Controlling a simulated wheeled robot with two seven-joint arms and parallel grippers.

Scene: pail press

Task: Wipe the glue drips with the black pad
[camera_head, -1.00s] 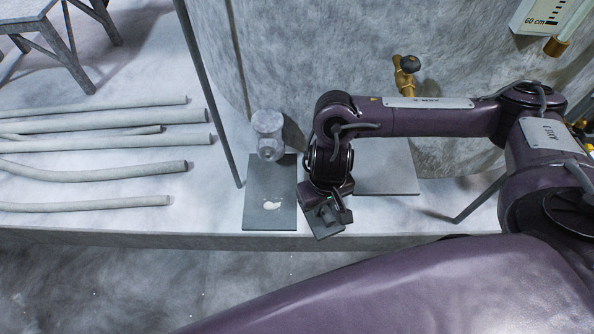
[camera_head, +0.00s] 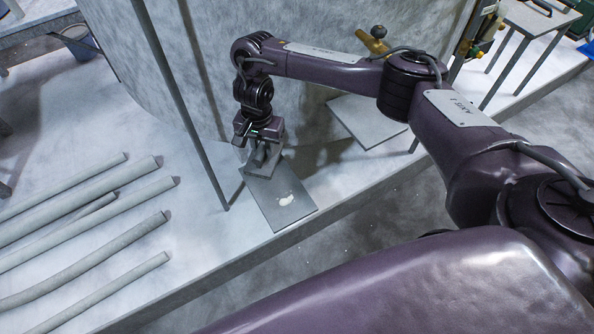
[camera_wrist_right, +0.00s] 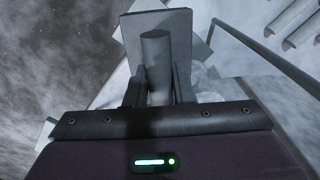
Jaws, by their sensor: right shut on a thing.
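A dark flat plate (camera_head: 296,213) lies on the pale platform in the head view, with a small whitish glue patch (camera_head: 286,199) on it. My right gripper (camera_head: 264,148) is shut on the upright handle of the pad (camera_head: 256,167), over the plate's far end, beyond the glue patch. In the right wrist view the fingers (camera_wrist_right: 157,88) clasp the grey cylindrical handle, and the square pad (camera_wrist_right: 186,28) shows behind it. The pad looks dark grey. I cannot tell if it touches the plate. The glue is not visible in the wrist view. My left gripper is out of view.
A large pale tank (camera_head: 150,50) rises behind the plate, with a thin upright rod (camera_head: 182,105) to its left. Several grey pipes (camera_head: 90,190) lie at left. A second grey plate (camera_head: 366,120) lies at right, below a brass valve (camera_head: 375,40).

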